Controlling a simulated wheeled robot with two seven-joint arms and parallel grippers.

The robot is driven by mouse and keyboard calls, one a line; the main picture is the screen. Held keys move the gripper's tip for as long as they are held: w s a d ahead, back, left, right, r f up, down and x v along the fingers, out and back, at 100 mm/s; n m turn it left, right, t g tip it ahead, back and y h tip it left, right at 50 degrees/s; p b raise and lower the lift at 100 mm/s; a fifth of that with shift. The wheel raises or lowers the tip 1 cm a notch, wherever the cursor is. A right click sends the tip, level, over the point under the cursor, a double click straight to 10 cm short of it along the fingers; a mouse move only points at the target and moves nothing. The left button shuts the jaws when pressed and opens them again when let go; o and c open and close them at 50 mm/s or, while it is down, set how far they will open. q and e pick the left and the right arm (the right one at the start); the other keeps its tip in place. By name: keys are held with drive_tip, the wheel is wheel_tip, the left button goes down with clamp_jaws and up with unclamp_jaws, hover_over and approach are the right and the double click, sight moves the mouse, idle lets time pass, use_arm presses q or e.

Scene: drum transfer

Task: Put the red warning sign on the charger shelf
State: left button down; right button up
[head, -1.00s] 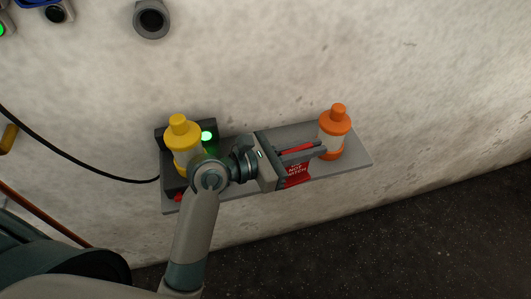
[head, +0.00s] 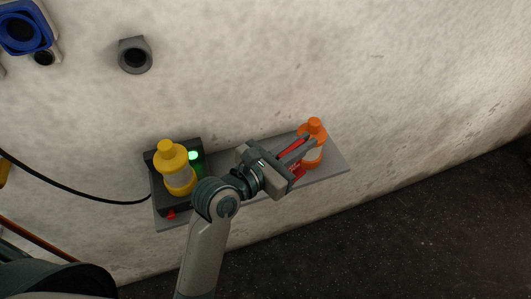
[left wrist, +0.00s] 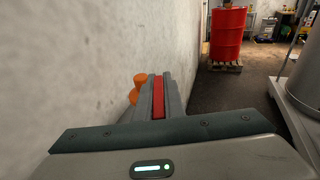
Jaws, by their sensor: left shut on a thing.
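The red warning sign (head: 297,172) is between the fingers of my left gripper (head: 302,152), over the right part of the grey charger shelf (head: 332,168). In the left wrist view the sign (left wrist: 158,97) shows as a thin red strip with my left gripper's fingers (left wrist: 159,84) shut on it. In the head view the gripper hides much of the sign and whether it touches the shelf cannot be told. My right gripper is not in view.
A yellow bottle (head: 175,172) stands at the black charger (head: 195,178) with a green light on the left. In the wrist view a red drum (left wrist: 227,34) stands on a pallet (left wrist: 225,66) beyond.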

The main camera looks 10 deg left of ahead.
use_arm(q)
drive_tip(key=w+a+f+p, duration=0.1)
drive_tip(key=w+a+f, duration=0.5)
drive_tip(key=w, duration=0.2)
drive_tip(key=shift+w+a+f+p, duration=0.25)
drive_tip(key=shift+w+a+p, duration=0.05)
drive_tip(key=shift+w+a, duration=0.1)
drive_tip(key=shift+f+p, duration=0.45)
drive_tip(key=shift+f, duration=1.6)
drive_tip(key=c, duration=1.8)
unclamp_jaws()
drive_tip(key=shift+f, duration=0.1)
drive_tip(key=shift+c, duration=0.2)
drive_tip(key=shift+s, duration=0.15)
